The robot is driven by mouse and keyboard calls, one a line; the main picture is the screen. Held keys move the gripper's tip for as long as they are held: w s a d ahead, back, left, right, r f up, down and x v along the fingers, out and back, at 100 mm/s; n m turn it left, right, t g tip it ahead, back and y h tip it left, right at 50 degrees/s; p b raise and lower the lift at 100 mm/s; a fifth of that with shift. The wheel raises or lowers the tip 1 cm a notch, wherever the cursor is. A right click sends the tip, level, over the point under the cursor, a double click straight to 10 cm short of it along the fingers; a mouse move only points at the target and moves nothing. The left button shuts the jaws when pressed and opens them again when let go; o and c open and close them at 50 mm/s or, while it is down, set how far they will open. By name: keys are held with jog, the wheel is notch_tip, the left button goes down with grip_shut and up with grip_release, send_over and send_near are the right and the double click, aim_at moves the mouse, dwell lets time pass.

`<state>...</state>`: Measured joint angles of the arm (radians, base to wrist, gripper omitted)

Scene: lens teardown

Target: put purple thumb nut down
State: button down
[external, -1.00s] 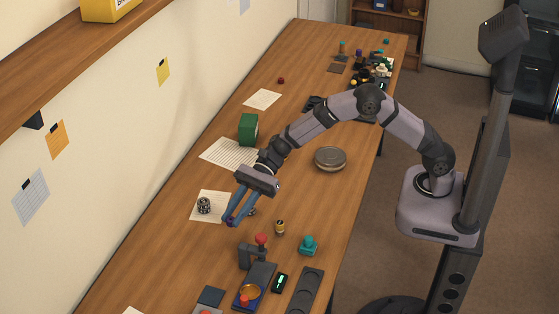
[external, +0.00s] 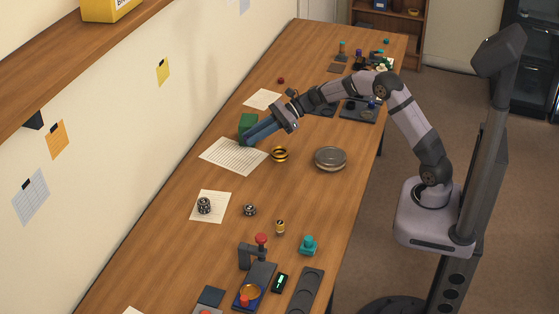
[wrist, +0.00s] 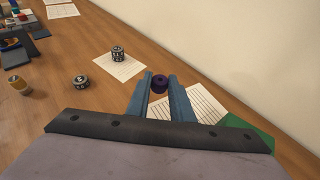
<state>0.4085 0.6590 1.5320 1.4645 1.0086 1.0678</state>
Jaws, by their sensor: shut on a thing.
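My gripper (external: 248,139) is shut on the purple thumb nut (wrist: 159,84), which sits between the fingertips in the wrist view, where the gripper (wrist: 160,79) also shows. The nut cannot be made out in the external view. The fingertips are beside the green box (external: 248,122), by the upper edge of the lined paper sheet (external: 231,158). In the wrist view the lined sheet (wrist: 205,106) lies behind and right of the nut. I cannot tell whether the nut touches the table.
A black-and-yellow ring (external: 279,154) and a round grey tin (external: 330,159) stand right of the lined sheet. A dark knurled part (external: 204,205) stands on another paper. A small dark ring (external: 249,210), a teal part (external: 308,245) and a red-knobbed press (external: 246,257) are nearer the front.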

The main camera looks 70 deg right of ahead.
jog(key=s+d, duration=0.3)
jog(key=d, duration=0.2)
jog(key=n+g+y, duration=0.2)
send_over(275, 172)
jog(key=shift+d+f, duration=0.1)
jog(key=shift+f, duration=5.3)
jog(key=shift+f, duration=0.1)
jog(key=shift+f+b, duration=0.15)
jog(key=shift+b, duration=0.2)
jog(key=c, duration=1.6)
grip_release()
jog(key=shift+h, duration=0.3)
jog(key=shift+o, duration=0.2)
jog(key=shift+r, duration=0.2)
jog(key=v, duration=1.2)
